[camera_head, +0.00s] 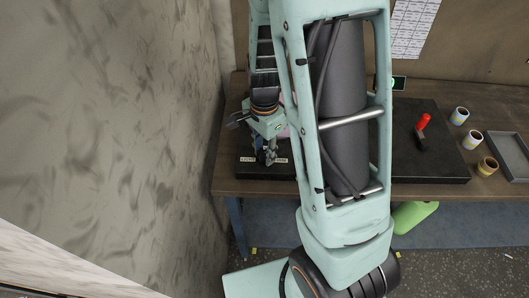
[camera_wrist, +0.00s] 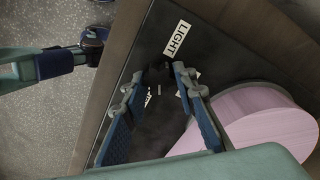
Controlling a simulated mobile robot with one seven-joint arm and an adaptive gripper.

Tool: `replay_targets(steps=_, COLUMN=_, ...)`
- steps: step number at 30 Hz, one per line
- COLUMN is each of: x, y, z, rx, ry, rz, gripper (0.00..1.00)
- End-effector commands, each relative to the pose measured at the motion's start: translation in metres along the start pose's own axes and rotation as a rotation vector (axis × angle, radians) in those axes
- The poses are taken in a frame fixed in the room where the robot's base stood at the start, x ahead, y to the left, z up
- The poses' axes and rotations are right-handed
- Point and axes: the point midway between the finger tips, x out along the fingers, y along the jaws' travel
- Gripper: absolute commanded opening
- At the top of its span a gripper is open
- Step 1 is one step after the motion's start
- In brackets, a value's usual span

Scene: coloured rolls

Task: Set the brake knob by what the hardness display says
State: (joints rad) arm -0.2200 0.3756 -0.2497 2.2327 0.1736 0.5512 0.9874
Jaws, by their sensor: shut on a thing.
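My gripper (camera_head: 268,156) is low over the left end of the dark base plate (camera_head: 250,172). In the wrist view its two fingers (camera_wrist: 156,76) are shut on a small dark knob (camera_wrist: 157,74), partly hidden between the fingertips. A white label reading "LIGHT" (camera_wrist: 177,38) lies beside the knob; a second white label (camera_head: 281,160) is partly hidden and I cannot read it fully. A small dark display with a green screen (camera_head: 398,83) stands behind my arm, partly hidden; its reading is too small to tell. Which way the knob points is unclear.
A large pink roll (camera_wrist: 255,112) stands close to the right finger. A red handle (camera_head: 423,122) stands on a black plate (camera_head: 440,165). Several small rolls (camera_head: 470,140) and a grey tray (camera_head: 510,153) are at the right. A wall (camera_head: 110,100) rises left of the table.

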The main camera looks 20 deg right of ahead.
Motion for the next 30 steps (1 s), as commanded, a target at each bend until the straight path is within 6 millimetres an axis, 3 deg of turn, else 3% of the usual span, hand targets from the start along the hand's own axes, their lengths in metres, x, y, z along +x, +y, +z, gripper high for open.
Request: replay_targets(steps=30, x=0.0002, y=-0.0027, z=0.0006, rx=-0.915, ry=0.001, rz=-0.002, gripper=0.02)
